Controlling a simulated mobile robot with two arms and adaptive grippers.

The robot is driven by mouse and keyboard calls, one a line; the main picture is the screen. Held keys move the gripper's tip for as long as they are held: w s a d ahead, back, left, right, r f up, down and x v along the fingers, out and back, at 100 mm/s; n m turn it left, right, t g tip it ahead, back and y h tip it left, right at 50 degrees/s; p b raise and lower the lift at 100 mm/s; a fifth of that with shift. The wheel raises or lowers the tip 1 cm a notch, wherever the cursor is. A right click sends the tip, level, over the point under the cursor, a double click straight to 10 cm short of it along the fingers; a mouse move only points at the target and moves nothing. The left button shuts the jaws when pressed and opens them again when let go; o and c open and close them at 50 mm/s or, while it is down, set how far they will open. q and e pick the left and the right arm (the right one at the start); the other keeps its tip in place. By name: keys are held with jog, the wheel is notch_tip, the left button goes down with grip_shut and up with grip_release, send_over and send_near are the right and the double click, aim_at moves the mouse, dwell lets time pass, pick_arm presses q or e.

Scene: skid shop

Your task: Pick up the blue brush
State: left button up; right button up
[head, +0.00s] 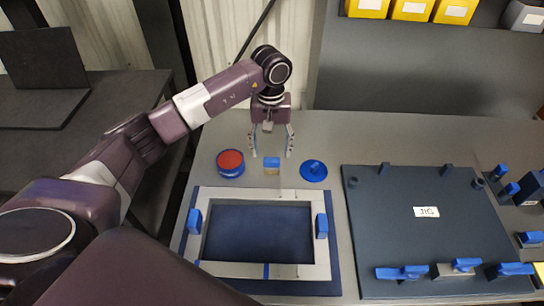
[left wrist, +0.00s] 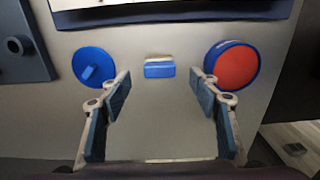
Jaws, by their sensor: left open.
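The blue brush (head: 272,162), a small block with a blue part and a tan part, sits on the grey table between a red-topped round tin and a blue round lid. It also shows in the left wrist view (left wrist: 159,70), centred just beyond the fingertips. My left gripper (head: 271,152) is open and empty, its fingers pointing down, one on each side of the brush's line. In the left wrist view the open fingers (left wrist: 160,82) are apart from the brush and nothing is between them. My right gripper is not in view.
The red-topped blue tin (head: 230,160) stands left of the brush, the blue lid with a knob (head: 313,172) right of it. A light frame with blue clamps (head: 265,195) lies in front. A dark jig board (head: 390,240) is at right. Yellow bins (head: 411,10) sit on the back shelf.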

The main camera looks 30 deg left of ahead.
aim_at(271, 159)
pick_arm(q)
jog(key=shift+s+f, duration=0.1)
jog(key=shift+f, duration=0.4)
jog(key=shift+s+d+f+p, duration=0.1)
jog(key=shift+f+p, duration=0.25)
jog(key=shift+f, duration=0.05)
jog(key=f, duration=0.1)
jog(key=f+p, duration=0.1)
jog(key=f, duration=0.2)
jog(key=shift+w+f+p, duration=0.25)
jog(key=shift+w+p, duration=0.05)
jog(key=shift+p, duration=0.1)
jog(key=shift+f, duration=0.15)
jog(key=c, duration=1)
jog(key=shift+c, duration=1.4)
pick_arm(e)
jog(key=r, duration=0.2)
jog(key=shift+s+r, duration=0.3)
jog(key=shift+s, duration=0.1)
